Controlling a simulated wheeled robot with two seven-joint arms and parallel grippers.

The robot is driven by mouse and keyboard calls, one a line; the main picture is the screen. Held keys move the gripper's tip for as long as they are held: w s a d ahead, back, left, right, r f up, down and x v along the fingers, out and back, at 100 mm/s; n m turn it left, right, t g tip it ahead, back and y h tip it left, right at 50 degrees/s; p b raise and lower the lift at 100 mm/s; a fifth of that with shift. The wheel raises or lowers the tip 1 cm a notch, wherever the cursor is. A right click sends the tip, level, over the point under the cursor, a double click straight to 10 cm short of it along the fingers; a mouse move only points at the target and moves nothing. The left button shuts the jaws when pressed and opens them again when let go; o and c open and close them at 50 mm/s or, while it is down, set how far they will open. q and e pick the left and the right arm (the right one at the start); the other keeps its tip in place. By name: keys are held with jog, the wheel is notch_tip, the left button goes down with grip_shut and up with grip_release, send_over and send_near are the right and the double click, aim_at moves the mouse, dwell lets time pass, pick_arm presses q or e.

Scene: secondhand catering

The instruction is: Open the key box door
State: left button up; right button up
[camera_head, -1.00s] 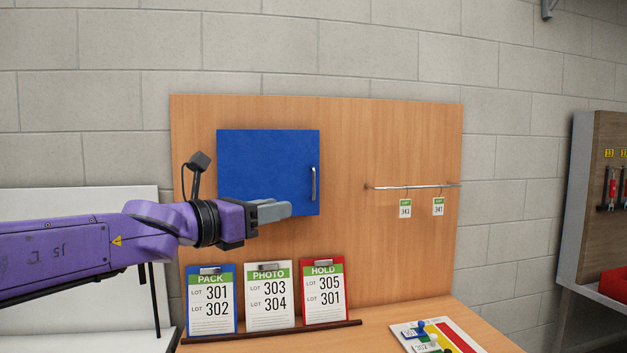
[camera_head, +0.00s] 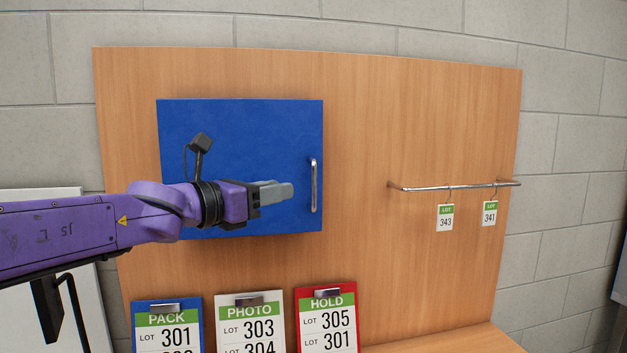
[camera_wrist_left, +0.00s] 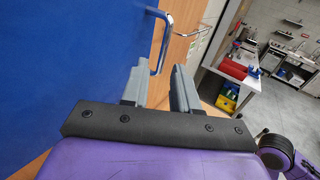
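The blue key box (camera_head: 240,130) is mounted on the wooden board, with its door shut. Its vertical metal handle (camera_head: 314,185) is at the door's right edge. My left gripper (camera_head: 291,190) is in front of the door, with its fingertips just left of the handle in the head view. In the left wrist view, the fingers (camera_wrist_left: 158,85) are open with a gap between them. The handle (camera_wrist_left: 163,42) shows ahead, in line with that gap, and is not gripped. My right gripper is not in view.
A metal rail (camera_head: 455,186) with two hanging lot tags is right of the box on the board (camera_head: 360,110). Several lot clipboards (camera_head: 248,325) stand below the box. In the left wrist view, a white table (camera_wrist_left: 235,85) with coloured items is to the right.

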aim_at(312, 182)
pick_arm(q)
jog(key=w+d+p, duration=0.1)
jog(key=d, duration=0.1)
jog(key=w+d+r+p, duration=0.1)
jog(key=d, duration=0.1)
jog(key=shift+w+p, duration=0.3)
jog(key=x, duration=0.1)
jog(key=p+x, duration=0.1)
jog(key=x, duration=0.1)
jog(key=p+x, duration=0.1)
jog(key=x, duration=0.1)
jog(key=shift+w+a+f, duration=0.2)
jog(key=shift+w+f, duration=0.1)
jog(key=shift+f, duration=0.05)
jog(key=shift+s, duration=0.3)
jog(key=shift+d, duration=0.1)
jog(key=c, duration=0.5)
jog(key=shift+w, duration=0.15)
grip_shut()
